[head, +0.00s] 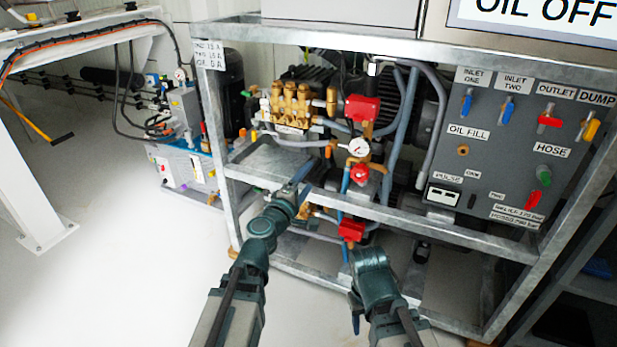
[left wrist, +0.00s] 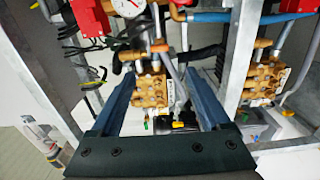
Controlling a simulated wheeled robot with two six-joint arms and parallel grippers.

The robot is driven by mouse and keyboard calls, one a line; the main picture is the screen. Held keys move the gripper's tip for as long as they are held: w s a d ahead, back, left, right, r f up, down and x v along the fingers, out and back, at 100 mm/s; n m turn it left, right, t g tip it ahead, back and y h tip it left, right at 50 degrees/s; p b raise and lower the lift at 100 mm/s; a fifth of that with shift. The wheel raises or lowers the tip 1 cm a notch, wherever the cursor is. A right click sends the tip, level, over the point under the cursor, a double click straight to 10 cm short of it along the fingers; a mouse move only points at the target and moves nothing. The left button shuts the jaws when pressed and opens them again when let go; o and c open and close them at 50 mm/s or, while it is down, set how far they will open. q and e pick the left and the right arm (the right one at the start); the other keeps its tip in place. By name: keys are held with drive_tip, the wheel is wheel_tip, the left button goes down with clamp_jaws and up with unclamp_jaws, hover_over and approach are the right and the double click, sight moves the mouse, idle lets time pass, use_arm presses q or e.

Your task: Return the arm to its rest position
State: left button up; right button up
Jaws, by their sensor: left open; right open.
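My left gripper (head: 298,180) reaches to the front frame of the pump rig, near the grey tray left of the red valve handles. In the left wrist view its two blue fingers (left wrist: 160,84) stand wide apart with nothing held between them. A brass pump head (left wrist: 150,92) shows beyond the gap. My right arm ends low in front of the rig, right of the left arm. Its right gripper (head: 356,308) is mostly hidden behind its own wrist, with only a blue finger part showing.
The metal rig frame (head: 400,217) crosses close to both arms. Inside are brass pumps (head: 290,103), a gauge (head: 358,148), red valves (head: 361,108) and hoses. A grey valve panel (head: 520,145) stands at right. The white floor (head: 110,270) at left is clear.

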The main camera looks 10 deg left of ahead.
use_arm(q)
drive_tip(key=s+d+f+m+g+h, duration=0.1)
drive_tip(key=s+d+f+m+g, duration=0.2)
drive_tip(key=s+f+m+g, duration=0.25)
drive_tip(key=s+d+f+m+g+h, duration=0.1)
drive_tip(key=s+d+f+m+g, duration=0.25)
drive_tip(key=f+m, duration=0.4)
drive_tip(key=s+a+f+m+g+y, duration=0.2)
drive_tip(key=s+a+f+g+y, duration=0.6)
drive_tip(key=s+a, duration=0.25)
drive_tip(key=s+d+r+m+p, duration=0.2)
drive_tip(key=s+d+m+p, duration=0.3)
drive_tip(key=d, duration=0.6)
wheel_tip(320, 180, up, 38)
drive_tip(key=n+p, duration=0.1)
drive_tip(key=p, duration=3.4)
drive_tip(key=shift+s+f+g, duration=0.2)
drive_tip(key=shift+s+g, duration=0.1)
drive_tip(key=shift+s, duration=0.1)
